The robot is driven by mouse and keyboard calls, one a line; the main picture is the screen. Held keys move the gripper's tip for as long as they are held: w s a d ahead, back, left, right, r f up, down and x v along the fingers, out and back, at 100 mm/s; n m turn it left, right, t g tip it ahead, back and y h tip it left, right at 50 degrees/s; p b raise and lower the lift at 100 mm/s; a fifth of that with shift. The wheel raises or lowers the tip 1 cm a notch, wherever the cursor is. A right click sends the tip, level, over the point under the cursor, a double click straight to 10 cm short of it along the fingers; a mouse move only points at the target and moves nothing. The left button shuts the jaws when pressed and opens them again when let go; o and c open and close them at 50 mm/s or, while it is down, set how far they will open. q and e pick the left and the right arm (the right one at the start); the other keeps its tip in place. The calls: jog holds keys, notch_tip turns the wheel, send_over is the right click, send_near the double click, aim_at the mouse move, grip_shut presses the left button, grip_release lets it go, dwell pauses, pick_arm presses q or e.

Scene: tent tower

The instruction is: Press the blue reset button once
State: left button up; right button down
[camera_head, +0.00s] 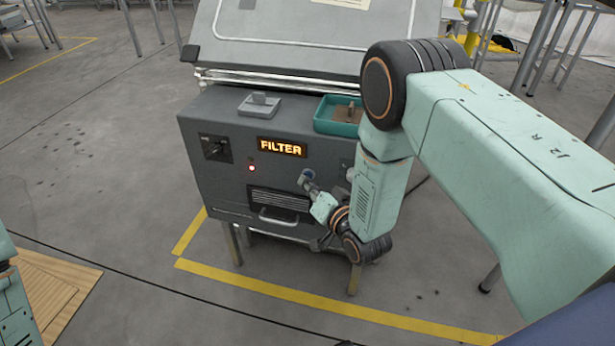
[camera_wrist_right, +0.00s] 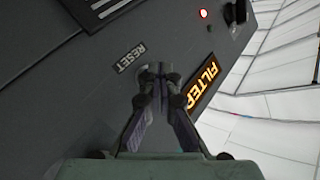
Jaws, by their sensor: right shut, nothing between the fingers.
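The dark grey machine box (camera_head: 230,186) stands ahead of me, with a lit orange FILTER display (camera_head: 282,148) that also shows in the right wrist view (camera_wrist_right: 203,84). A small patch of the blue button (camera_head: 309,173) shows on its front, right at my right fingertips. My right gripper (camera_head: 305,183) is shut and empty, pointed at the panel. In the right wrist view the closed fingertips (camera_wrist_right: 157,72) lie beside the RESET label (camera_wrist_right: 130,58) and hide the button. I cannot tell whether they touch or press it. My left gripper is out of view.
The panel also has a black knob (camera_head: 215,148), a lit red lamp (camera_head: 252,168) and a handle (camera_head: 278,218). A teal tray (camera_head: 325,127) and a small grey holder (camera_head: 260,110) sit on top. A wooden pallet (camera_head: 62,280) lies at lower left.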

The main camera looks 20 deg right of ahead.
jog(key=shift+w+d, duration=0.15)
jog(key=shift+w, duration=0.05)
dwell(0.5)
jog(key=shift+s, duration=0.1)
jog(key=shift+s+a+p, duration=0.35)
jog(key=shift+s+a, duration=0.2)
jog(key=shift+s, duration=0.1)
jog(key=shift+s, duration=0.1)
jog(key=s+a+p, duration=0.1)
jog(key=s, duration=0.1)
jog(key=s+a+p, duration=0.1)
jog(key=s, duration=0.1)
jog(key=shift+a, duration=0.4)
dwell(0.6)
